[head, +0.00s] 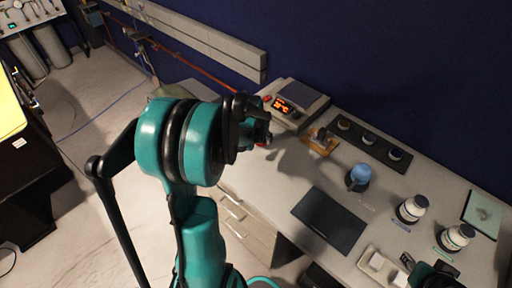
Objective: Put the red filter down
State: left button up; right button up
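My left gripper (262,130), black at the end of my teal arm, is raised in the middle of the view, in front of the scale at the bench's left end. A small patch of red (262,145) shows just under its fingers; it may be part of the red filter, but the arm hides most of it. I cannot tell whether the fingers are closed on it. My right gripper (440,272) is partly in view at the bottom right, beside a light tray; its fingers are not clear.
On the bench are a scale (302,98) with a lit display, an orange-brown stand (321,142), a dark rack (372,146) with several small pots, a blue-topped item (359,176), a dark mat (330,221), two white jars (412,208) and a light tray (368,258). The mat is clear.

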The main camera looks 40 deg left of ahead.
pick_arm(q)
jog(key=shift+s+a+f, duration=0.4)
jog(key=shift+a+f, duration=0.1)
jog(key=shift+a, duration=0.2)
notch_tip(320, 180, down, 4)
jog(key=shift+f+b, duration=0.1)
jog(key=shift+b, duration=0.7)
jog(key=o, duration=1.1)
jog(key=shift+o, duration=0.2)
